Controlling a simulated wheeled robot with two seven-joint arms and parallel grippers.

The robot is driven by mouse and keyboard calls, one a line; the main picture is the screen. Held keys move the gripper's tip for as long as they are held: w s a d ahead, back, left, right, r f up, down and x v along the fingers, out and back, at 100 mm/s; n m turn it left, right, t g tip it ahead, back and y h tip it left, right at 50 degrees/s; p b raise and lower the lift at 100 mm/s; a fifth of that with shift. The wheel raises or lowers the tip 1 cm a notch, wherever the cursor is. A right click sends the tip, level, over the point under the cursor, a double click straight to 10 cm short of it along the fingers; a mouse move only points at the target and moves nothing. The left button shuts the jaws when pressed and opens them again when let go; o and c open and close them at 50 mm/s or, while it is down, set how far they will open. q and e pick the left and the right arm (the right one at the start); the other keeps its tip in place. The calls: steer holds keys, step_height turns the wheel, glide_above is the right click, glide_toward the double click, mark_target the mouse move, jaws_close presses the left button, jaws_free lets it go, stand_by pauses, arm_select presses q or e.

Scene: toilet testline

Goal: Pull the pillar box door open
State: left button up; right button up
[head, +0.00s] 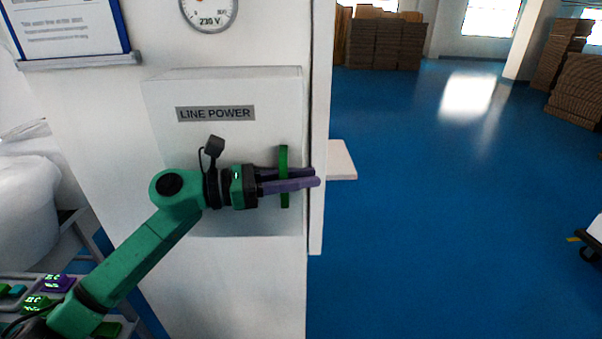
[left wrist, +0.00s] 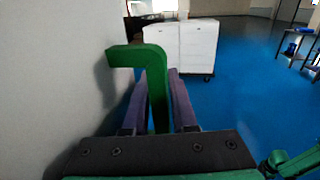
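The pillar box door (head: 215,150) is a white panel with a grey LINE POWER label on the white pillar. It looks flush with its box; I see no clear gap. Its green upright handle (head: 284,158) stands near the right edge. My left gripper (head: 316,177) reaches in from the left with its purple fingers on either side of the handle. The left wrist view shows the handle (left wrist: 156,80) between both fingers, with little or no room beside it. The fingers hide part of the handle. My right gripper is not in view.
A round 230 V gauge (head: 209,10) and a framed sheet (head: 68,30) are above the door. Open blue floor (head: 430,200) lies to the right, with stacked brown boxes (head: 385,42) at the back. A white cabinet (left wrist: 197,45) stands ahead in the left wrist view.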

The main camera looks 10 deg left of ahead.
arm_select(q)
jaws_close()
stand_by(1.3)
